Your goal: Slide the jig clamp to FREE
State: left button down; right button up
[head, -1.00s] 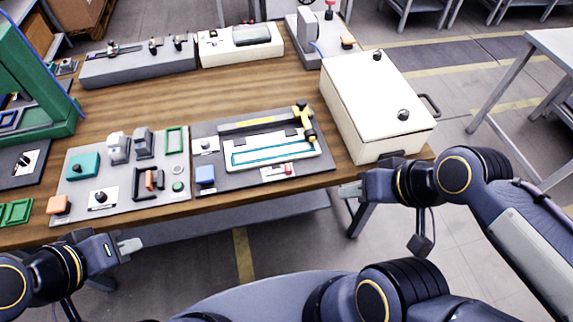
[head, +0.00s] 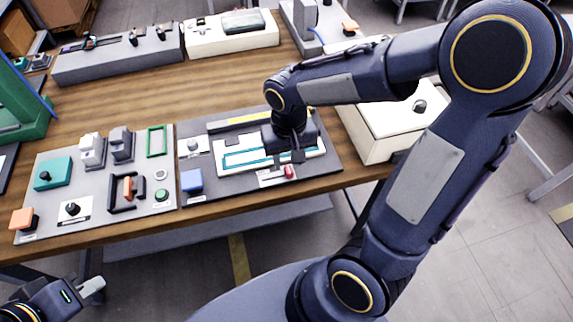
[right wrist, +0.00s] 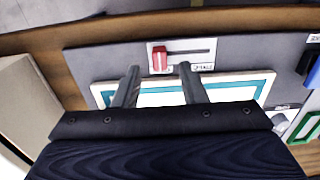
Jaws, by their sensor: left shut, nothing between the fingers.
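The jig clamp is a red slider knob (head: 289,172) on a small white plate (head: 270,180) at the front of the dark jig board. In the right wrist view the red knob (right wrist: 160,59) sits at the left end of a slot, with small unreadable lettering at the plate's right. My right gripper (head: 291,156) is above the board, just behind the knob. Its fingers (right wrist: 160,78) are apart, with the knob seen beyond and between the tips, apparently not touched. My left gripper (head: 92,287) is shut and empty, off the table's front edge.
A white and teal jig frame (head: 240,160) lies under my right gripper. A blue block (head: 191,181) is left of the clamp. A grey panel (head: 50,210) with several fixtures lies further left. A cream box (head: 375,140) stands to the right, partly behind my right arm.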

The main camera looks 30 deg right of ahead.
aim_at(289, 169)
jog(key=shift+f, duration=1.7)
jog(key=shift+c, duration=0.2)
grip_shut()
